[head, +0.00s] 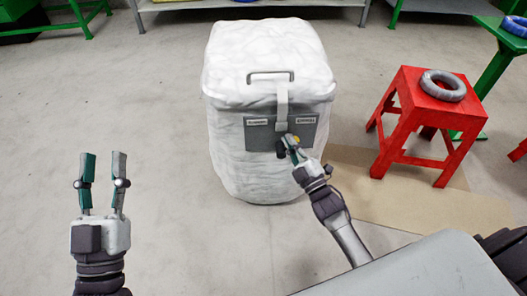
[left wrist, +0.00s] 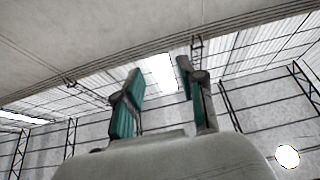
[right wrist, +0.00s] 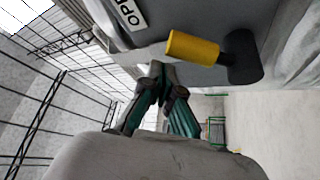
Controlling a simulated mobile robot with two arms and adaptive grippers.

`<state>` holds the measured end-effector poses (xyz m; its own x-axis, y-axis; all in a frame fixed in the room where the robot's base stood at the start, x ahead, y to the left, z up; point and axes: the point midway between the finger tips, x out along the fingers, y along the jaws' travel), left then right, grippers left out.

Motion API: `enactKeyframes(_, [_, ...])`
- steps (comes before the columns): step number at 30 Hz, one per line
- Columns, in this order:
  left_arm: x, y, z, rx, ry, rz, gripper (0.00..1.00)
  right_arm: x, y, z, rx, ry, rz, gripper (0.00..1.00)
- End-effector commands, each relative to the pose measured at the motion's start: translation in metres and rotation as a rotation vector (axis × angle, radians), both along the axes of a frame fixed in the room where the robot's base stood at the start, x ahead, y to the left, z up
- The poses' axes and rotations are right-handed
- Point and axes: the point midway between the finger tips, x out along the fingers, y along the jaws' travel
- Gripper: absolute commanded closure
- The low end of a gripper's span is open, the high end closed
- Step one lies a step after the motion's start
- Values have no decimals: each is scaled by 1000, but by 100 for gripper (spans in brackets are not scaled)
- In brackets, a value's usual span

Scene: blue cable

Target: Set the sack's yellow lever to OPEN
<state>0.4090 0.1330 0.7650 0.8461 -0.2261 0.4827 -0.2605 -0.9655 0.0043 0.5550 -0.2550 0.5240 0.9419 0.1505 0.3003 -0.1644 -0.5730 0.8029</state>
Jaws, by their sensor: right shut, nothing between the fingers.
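The white sack (head: 262,75) stands upright on the floor, with a grey panel (head: 262,137) on its front carrying a label at each side. The yellow lever (head: 296,139) shows as a small patch at the panel's lower right, partly hidden by my right gripper (head: 288,142). In the right wrist view the yellow lever grip (right wrist: 192,47) extends left from a black hub (right wrist: 242,57). A label reading "OPE…" (right wrist: 130,12) is up and left of it. My right gripper (right wrist: 161,73) is shut and empty beside the grip; contact is unclear. My left gripper (head: 103,156) is open and empty, well left of the sack.
A red stool (head: 428,105) with a grey cable coil (head: 443,86) stands right of the sack. A brown mat (head: 400,195) lies on the floor at right. A green table (head: 500,38) with a blue coil (head: 516,25) is at far right. Floor left of the sack is clear.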

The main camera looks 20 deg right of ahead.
Motion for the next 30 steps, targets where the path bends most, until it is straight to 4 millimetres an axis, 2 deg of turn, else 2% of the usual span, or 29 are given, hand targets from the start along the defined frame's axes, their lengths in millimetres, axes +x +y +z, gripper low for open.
enactKeyframes(6, [-19, 1, 24, -53, -186, -10, 60, -2, -9, -4, 123, -37, -1, 100])
enactKeyframes(12, [-31, 3, 37, -82, -282, -16, 60, -4, -13, -5, 186, -54, 0, 100])
enactKeyframes(30, [-37, 3, 42, -94, -322, -17, 60, -4, -15, -6, 211, -60, -1, 100])
